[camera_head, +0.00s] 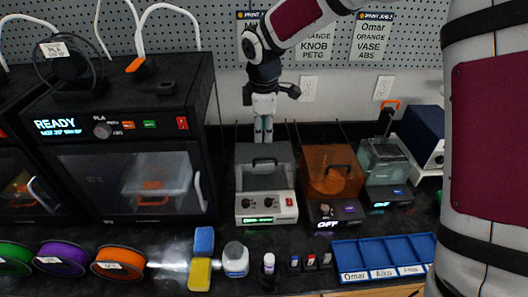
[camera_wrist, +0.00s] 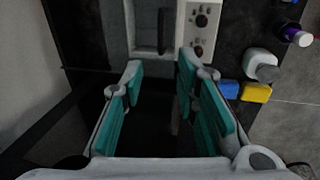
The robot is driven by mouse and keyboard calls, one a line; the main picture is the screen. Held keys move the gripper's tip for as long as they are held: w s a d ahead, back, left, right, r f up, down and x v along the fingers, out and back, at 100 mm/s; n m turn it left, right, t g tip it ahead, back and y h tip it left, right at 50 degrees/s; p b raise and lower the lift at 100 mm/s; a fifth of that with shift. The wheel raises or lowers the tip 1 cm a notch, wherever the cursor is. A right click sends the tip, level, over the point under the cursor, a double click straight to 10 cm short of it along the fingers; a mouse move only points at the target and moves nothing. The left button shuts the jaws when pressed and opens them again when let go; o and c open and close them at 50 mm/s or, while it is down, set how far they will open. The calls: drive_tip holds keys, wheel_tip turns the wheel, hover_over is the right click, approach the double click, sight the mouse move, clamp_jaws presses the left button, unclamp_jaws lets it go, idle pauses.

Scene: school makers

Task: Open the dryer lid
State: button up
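A grey-and-white box-shaped machine (camera_head: 264,205), which looks like the dryer, stands on the dark counter. A dark handle (camera_head: 265,162) is on its grey lid, which appears shut. In the wrist view the machine (camera_wrist: 201,45) is at the top, with the handle (camera_wrist: 163,30) left of two knobs. My gripper (camera_head: 263,138) points down near the machine's back edge. In the wrist view my gripper (camera_wrist: 158,72) is open, with teal pads apart and nothing between them. The fingertips are apart from the handle.
An orange-lidded machine (camera_head: 331,172) and a clear-lidded one (camera_head: 384,160) stand close on the right. A printer (camera_head: 130,165) stands on the left. Blue (camera_head: 204,240) and yellow (camera_head: 199,275) sponges, a white jar (camera_head: 235,260) and a blue tray (camera_head: 385,250) are in front.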

sight(262, 159)
drive_tip(key=f, duration=0.3)
drive_tip(key=w+f, duration=0.1)
drive_tip(key=f, duration=0.3)
drive_tip(key=w+f+p, duration=0.1)
drive_tip(key=f, duration=0.3)
clamp_jaws()
drive_tip(key=shift+w, duration=0.1)
